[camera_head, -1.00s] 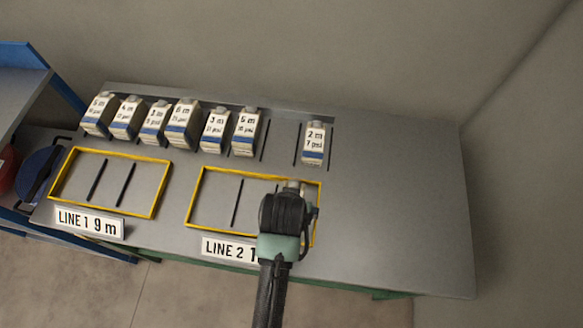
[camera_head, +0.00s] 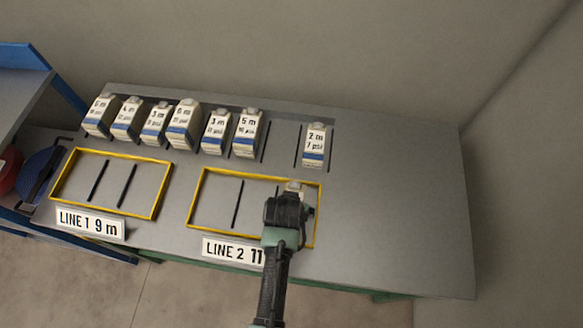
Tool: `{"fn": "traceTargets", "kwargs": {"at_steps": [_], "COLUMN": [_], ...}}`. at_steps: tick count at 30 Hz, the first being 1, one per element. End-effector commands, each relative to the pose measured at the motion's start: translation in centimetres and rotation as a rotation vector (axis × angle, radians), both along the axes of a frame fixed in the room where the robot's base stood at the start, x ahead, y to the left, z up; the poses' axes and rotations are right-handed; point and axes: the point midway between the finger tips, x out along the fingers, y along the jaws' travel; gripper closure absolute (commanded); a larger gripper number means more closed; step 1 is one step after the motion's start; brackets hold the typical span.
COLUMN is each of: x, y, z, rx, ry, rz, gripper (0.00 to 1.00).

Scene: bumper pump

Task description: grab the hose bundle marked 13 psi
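Several white hose bundles with blue bands and grey tops stand in a row along the back of the table. The right one (camera_head: 314,145) reads 2 m, 7 psi. The next to its left (camera_head: 247,133) reads 5 m, then one marked 3 m (camera_head: 215,132). The left group holds a 6 m bundle (camera_head: 182,124), a 3 m bundle (camera_head: 155,124) and two more (camera_head: 126,118) (camera_head: 99,115). Their psi figures are too small to read surely, so I cannot tell which is 13. My gripper (camera_head: 291,203) is over the right part of the LINE 2 frame. A pale top (camera_head: 295,187) shows just behind it; its fingers are hidden.
Yellow frames mark LINE 1 9 m (camera_head: 110,183) and LINE 2 11 (camera_head: 215,205) on the grey table (camera_head: 400,210). The table's right side is clear. A blue shelf frame (camera_head: 62,90) stands at the left. A wall rises behind the table.

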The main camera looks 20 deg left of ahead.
Motion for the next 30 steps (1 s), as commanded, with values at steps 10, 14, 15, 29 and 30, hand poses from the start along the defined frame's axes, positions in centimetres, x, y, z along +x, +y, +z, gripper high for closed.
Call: {"fn": "traceTargets", "kwargs": {"at_steps": [10,14,15,29,30], "x": [-0.01,-0.01,-0.01,0.09,0.1], "y": [-0.01,-0.01,-0.01,0.02,0.02], "z": [0.04,0.04,0.04,0.27,0.43], "rx": [0.0,0.0,0.0,0.001,0.001], "ry": [0.0,0.0,0.001,-0.003,-0.003], "rz": [0.0,0.0,0.0,0.0,0.0], "gripper": [0.43,0.67,0.74,1.0,1.0]}}
